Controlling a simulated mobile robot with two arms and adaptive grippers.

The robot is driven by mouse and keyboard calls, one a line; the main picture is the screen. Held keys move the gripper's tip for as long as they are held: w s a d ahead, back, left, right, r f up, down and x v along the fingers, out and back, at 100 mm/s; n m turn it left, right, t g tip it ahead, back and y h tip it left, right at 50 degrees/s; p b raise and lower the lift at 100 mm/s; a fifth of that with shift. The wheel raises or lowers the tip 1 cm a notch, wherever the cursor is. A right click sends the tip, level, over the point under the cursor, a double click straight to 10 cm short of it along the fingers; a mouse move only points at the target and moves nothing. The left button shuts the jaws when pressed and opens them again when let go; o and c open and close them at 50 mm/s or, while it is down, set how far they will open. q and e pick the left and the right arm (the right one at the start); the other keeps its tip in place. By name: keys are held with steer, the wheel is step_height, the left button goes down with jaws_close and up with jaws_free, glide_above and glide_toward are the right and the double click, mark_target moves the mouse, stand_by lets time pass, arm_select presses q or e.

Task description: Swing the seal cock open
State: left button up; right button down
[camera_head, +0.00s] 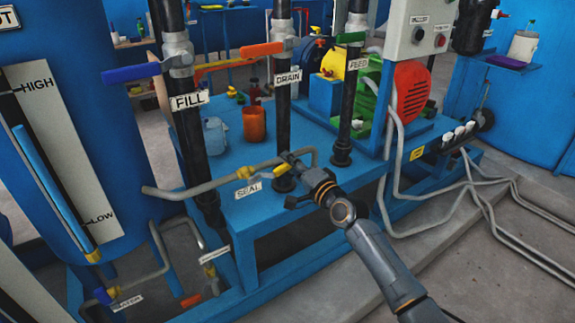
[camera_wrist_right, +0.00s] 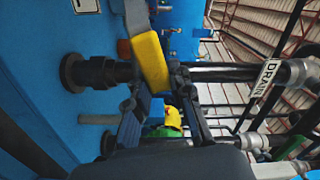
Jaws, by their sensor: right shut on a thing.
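The seal cock's yellow lever (camera_head: 282,170) shows at the fingertips of my right gripper (camera_head: 286,172), close to the SEAL label (camera_head: 248,189) and the grey pipe above the blue bench. In the right wrist view the yellow lever (camera_wrist_right: 151,62) lies between the tips of the two dark fingers of my right gripper (camera_wrist_right: 162,88). The gripper is shut on it. In the head view my gripper and wrist partly hide the lever and the cock body. My left gripper is in neither view.
Upright black pipes stand behind, with a blue FILL lever (camera_head: 132,73), an orange DRAIN lever (camera_head: 262,49) and a green FEED lever (camera_head: 349,37). An orange cup (camera_head: 254,125) stands on the blue bench (camera_head: 225,165). Hoses cross the floor at right.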

steer(key=shift+w+d+f+m, duration=0.1)
steer(key=shift+f+m, duration=0.3)
steer(key=shift+f, duration=0.15)
steer(key=shift+f+m+b, duration=0.25)
steer(key=shift+m+b, duration=0.05)
steer(key=shift+b, duration=0.15)
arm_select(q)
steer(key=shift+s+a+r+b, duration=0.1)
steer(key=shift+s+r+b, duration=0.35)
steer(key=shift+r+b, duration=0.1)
arm_select(e)
steer(key=shift+d+f+m, duration=0.15)
steer(key=shift+f+m, duration=0.7)
steer(key=shift+m, duration=0.15)
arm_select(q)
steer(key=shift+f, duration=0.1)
arm_select(e)
steer(key=shift+f, duration=0.1)
steer(key=c, duration=1.2)
jaws_free()
steer(key=shift+o, duration=0.2)
steer(key=v, duration=1.2)
